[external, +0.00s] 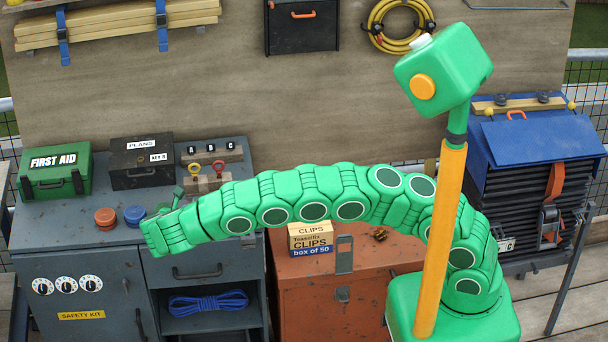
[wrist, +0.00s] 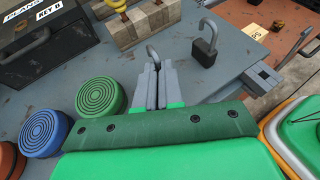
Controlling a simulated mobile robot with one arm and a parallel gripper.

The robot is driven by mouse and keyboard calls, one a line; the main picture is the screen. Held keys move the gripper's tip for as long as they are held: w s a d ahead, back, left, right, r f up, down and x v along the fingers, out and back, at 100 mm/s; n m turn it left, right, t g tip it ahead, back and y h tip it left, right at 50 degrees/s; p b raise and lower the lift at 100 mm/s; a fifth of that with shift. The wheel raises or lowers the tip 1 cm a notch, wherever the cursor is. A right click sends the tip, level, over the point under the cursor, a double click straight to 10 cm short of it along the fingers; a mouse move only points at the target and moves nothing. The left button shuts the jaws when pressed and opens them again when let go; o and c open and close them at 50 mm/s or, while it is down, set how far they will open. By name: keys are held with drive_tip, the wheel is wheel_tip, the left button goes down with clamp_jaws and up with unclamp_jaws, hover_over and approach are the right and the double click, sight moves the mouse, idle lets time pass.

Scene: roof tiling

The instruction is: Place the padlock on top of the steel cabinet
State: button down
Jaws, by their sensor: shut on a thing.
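The steel cabinet is blue-grey, with its worn top (external: 60,230) at the left of the external view; its top also fills much of the wrist view (wrist: 245,85). My gripper (wrist: 158,85) is over this top, its fingers shut. A grey hooked shackle sticks up between the fingers, looking like part of a padlock (wrist: 153,54); the fingers hide its body. Another padlock (wrist: 204,50), dark with a raised grey shackle, stands on the top to the right of the fingers, apart from them. In the external view my gripper (external: 178,197) is small and partly hidden by the arm.
Round knobs, green (wrist: 101,98), blue (wrist: 45,132) and orange, are left of my gripper. Behind are a green first aid box (external: 55,172), a black plans box (external: 142,162) and a lettered rack (external: 210,152). An orange chest (external: 320,300) with a clips box (external: 310,239) is to the right.

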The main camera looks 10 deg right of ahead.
drive_tip(key=shift+f, duration=0.15)
drive_tip(key=c, duration=1.3)
unclamp_jaws()
drive_tip(key=shift+s+a+r, duration=0.1)
drive_tip(key=shift+s+r, duration=0.1)
drive_tip(key=shift+r, duration=0.05)
drive_tip(key=v, duration=1.1)
drive_tip(key=shift+s+a, duration=0.15)
drive_tip(key=shift+s, duration=0.1)
